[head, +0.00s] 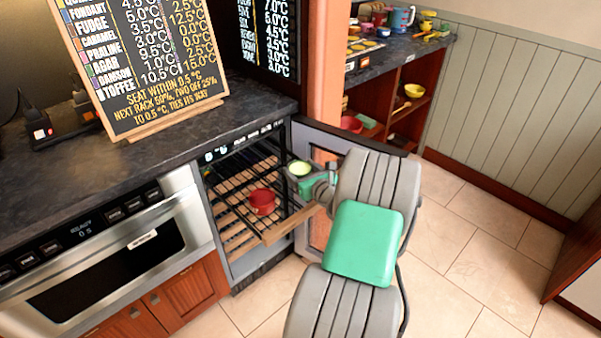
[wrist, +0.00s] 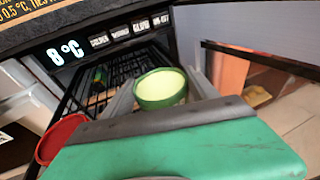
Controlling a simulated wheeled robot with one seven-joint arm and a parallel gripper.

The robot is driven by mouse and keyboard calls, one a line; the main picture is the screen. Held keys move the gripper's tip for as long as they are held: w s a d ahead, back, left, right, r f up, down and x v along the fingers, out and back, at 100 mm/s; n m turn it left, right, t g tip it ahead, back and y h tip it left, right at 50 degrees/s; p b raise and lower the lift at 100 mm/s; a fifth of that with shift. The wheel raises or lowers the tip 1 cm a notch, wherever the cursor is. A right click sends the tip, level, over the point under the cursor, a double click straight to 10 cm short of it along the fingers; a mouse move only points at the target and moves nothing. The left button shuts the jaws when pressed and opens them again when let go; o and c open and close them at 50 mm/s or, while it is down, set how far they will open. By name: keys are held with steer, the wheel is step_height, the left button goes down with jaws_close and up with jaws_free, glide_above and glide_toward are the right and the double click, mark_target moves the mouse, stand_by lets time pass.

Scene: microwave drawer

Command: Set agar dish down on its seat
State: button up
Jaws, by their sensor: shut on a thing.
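The agar dish, a round green dish with pale yellow-green contents (head: 299,168), is between the fingers of my gripper (head: 308,181). In the wrist view the dish (wrist: 160,90) is upright between the two grey fingers (wrist: 161,92), which are shut on it. It appears over the right side of a pulled-out wooden-slatted rack (head: 284,226) in the open cooler. I cannot tell its exact height above the slats. A red dish (head: 263,202) sits on the rack to the left; it also shows in the wrist view (wrist: 60,138). The seat cannot be made out.
The cooler's door (head: 345,138) stands open to the right, close to my arm. Its display (wrist: 66,52) reads 8 °C, with small labels beside it. A chalkboard (head: 145,60) of temperatures stands on the dark counter (head: 50,165). An oven (head: 110,265) is at left.

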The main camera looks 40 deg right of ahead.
steer(key=shift+f, duration=0.4)
steer(key=shift+f, duration=0.15)
steer(key=o, duration=1.9)
steer(key=shift+f, duration=0.2)
steer(key=shift+c, duration=0.2)
steer(key=shift+r, duration=0.1)
steer(key=v, duration=0.8)
steer(key=r+p+v, duration=0.1)
steer(key=v, duration=0.3)
steer(key=shift+r, duration=0.15)
